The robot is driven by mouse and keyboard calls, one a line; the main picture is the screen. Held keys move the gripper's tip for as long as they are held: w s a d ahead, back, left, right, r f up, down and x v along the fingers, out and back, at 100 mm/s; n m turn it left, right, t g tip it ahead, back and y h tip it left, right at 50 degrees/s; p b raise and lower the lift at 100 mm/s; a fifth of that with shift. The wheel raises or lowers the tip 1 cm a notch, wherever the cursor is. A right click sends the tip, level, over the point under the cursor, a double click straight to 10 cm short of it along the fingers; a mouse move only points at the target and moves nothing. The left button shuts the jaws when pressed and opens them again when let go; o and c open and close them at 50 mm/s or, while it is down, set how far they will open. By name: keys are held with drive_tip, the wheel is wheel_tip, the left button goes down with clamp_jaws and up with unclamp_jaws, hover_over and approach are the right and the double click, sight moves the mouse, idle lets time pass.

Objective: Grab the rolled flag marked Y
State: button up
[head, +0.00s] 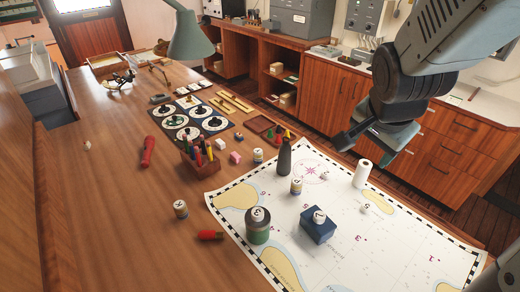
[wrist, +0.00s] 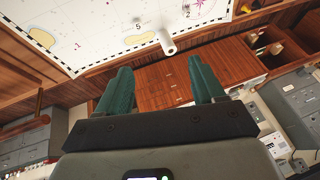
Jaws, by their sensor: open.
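Several short rolls with lettered white tops, which look like the rolled flags, stand about the table in the head view. The roll at the left (head: 181,210) has a mark like X or Y, too small to tell. Another stands by the chart's top edge (head: 258,155), one on the chart (head: 296,186), one on a dark green can (head: 257,232), and one on a blue box (head: 319,216). My gripper (head: 372,138) is open and empty, high at the right, apart from them all. The wrist view shows its two green fingers spread (wrist: 161,78), with no lettered roll between them.
A white cylinder (head: 362,174) stands on the chart (head: 410,240); it also shows in the wrist view (wrist: 166,41). A dark bottle (head: 284,158) and a pen holder (head: 203,164) stand near the rolls. A red-tipped item (head: 211,235) lies in front. The table's left is mostly clear.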

drive_tip(key=s+a+r+n+t, duration=0.1)
drive_tip(key=s+a+r+n, duration=0.45)
drive_tip(key=r, duration=0.45)
drive_tip(key=m+t+y, duration=0.7)
drive_tip(key=m+t, duration=0.4)
drive_tip(key=m, duration=1.8)
hover_over(259, 156)
drive_tip(key=s, duration=0.3)
wheel_tip(259, 156, down, 34)
drive_tip(key=f, duration=0.6)
drive_tip(key=shift+d+f, duration=0.1)
drive_tip(key=shift+d, duration=0.3)
drive_tip(key=shift+x, duration=2.55)
drive_tip(key=shift+d, duration=0.1)
drive_tip(key=c, duration=1)
